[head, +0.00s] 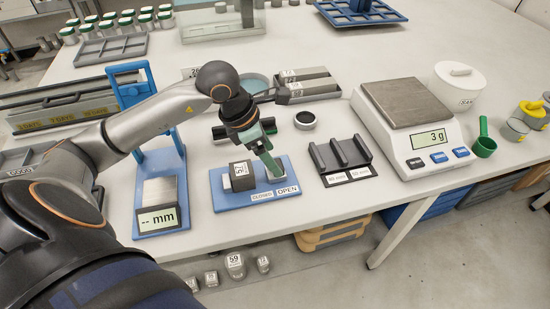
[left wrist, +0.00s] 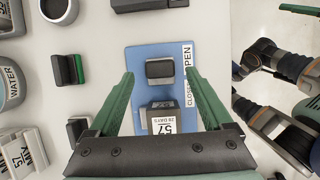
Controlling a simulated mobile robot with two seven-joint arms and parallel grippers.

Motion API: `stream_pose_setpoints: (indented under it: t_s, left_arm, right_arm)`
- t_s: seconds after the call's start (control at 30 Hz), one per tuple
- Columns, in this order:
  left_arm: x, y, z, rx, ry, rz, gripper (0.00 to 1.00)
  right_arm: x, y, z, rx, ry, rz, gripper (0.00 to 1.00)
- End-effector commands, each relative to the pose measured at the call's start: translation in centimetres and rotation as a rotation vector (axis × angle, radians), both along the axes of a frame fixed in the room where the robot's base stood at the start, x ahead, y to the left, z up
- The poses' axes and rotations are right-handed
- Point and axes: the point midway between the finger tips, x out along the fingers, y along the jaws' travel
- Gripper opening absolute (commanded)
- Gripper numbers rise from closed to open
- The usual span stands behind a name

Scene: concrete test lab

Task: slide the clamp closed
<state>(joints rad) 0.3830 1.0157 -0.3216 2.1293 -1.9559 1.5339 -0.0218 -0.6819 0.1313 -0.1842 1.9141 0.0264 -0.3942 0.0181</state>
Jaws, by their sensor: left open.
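The clamp is a blue base plate (head: 228,202) on the table's front part, with CLOSED and OPEN labels along its front edge. A dark block labelled 57 (head: 240,175) sits at its CLOSED side. The clamp's grey sliding jaw (left wrist: 160,68) stands toward the OPEN end, with a gap to the block (left wrist: 162,118). My left gripper (head: 268,165) reaches down over the jaw, which it partly hides in the head view. Its green fingers (left wrist: 160,76) are open, one on each side of the jaw. A green strip, apparently my right gripper (left wrist: 300,9), shows at the left wrist view's edge.
A blue-framed gauge (head: 160,192) stands left of the clamp. A dark slotted rack (head: 340,160) and a scale (head: 415,125) reading 3 g are to the right. A round dark-rimmed cup (head: 305,120) and grey trays (head: 306,85) lie behind. The table's front edge is close.

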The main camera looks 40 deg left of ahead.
Motion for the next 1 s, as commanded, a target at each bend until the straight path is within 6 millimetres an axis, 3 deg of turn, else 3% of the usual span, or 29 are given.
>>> stream_pose_setpoints:
  t_s: [0.2, 0.53, 1.0]
  left_arm:
    - [0.6, -0.6, -2.1, -0.001, 0.001, -0.001, 0.84]
    - [0.8, -0.7, -2.5, 0.0, 0.001, 0.0, 0.84]
    - [0.7, -0.7, -2.4, -0.001, 0.001, 0.0, 0.32]
  right_arm:
    - [0.0, 0.0, 0.1, 0.0, 0.0, 0.0, 0.5]
    - [0.1, 0.0, 0.2, 0.0, -0.002, 0.0, 0.5]
    - [0.1, 0.0, 0.2, 0.0, -0.003, 0.001, 0.5]
